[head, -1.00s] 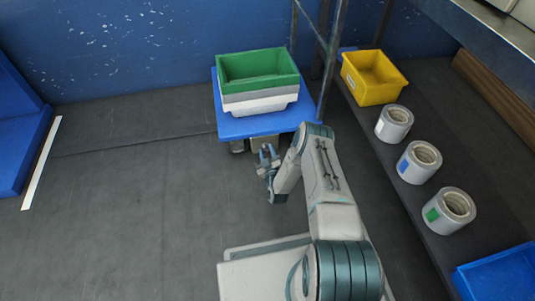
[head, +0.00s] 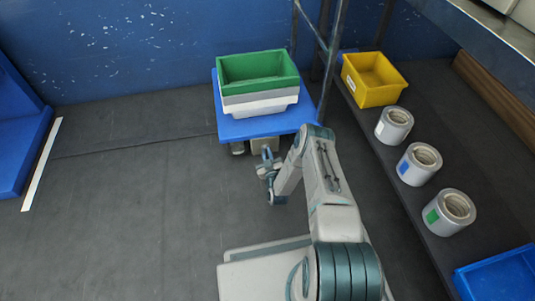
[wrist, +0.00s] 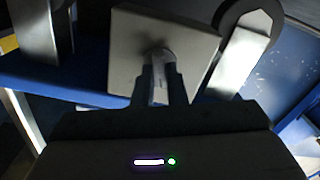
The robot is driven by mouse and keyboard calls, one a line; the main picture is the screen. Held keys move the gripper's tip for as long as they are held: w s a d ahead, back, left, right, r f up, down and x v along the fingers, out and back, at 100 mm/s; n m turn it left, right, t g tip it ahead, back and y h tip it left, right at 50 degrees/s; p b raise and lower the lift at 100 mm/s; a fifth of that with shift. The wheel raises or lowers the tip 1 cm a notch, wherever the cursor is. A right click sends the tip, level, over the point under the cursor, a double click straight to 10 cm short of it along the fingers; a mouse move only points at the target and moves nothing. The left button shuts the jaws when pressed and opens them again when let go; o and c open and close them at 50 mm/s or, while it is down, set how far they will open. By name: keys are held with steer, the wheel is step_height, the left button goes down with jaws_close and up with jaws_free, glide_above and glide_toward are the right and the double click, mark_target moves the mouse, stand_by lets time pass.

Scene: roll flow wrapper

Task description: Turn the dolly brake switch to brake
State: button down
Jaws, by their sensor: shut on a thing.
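The blue dolly (head: 235,127) stands against the back area with stacked bins on it. A grey box-like plate (wrist: 122,45) under the dolly carries the brake switch (wrist: 159,57), a small rounded piece at its middle. My gripper (wrist: 161,80) is shut on the switch, its two fingers close together around it. In the head view my gripper (head: 267,162) is low at the dolly's front edge. The fingers hide much of the switch, and I cannot tell which setting it is at.
A green bin (head: 257,70) sits on grey and white ones. A caster (wrist: 255,28) is right of the plate in the wrist view. A shelf (head: 395,165) with several rolls and a yellow bin (head: 373,78) is at right.

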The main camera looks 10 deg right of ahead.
steer(key=shift+s+d+f+m, duration=0.1)
steer(key=shift+d+m, duration=0.05)
steer(key=shift+m, duration=4.75)
steer(key=c, duration=1.5)
jaws_free()
steer(key=shift+o, duration=0.2)
steer(key=s+p, duration=0.5)
steer(key=s, duration=0.8)
steer(key=shift+s, duration=0.4)
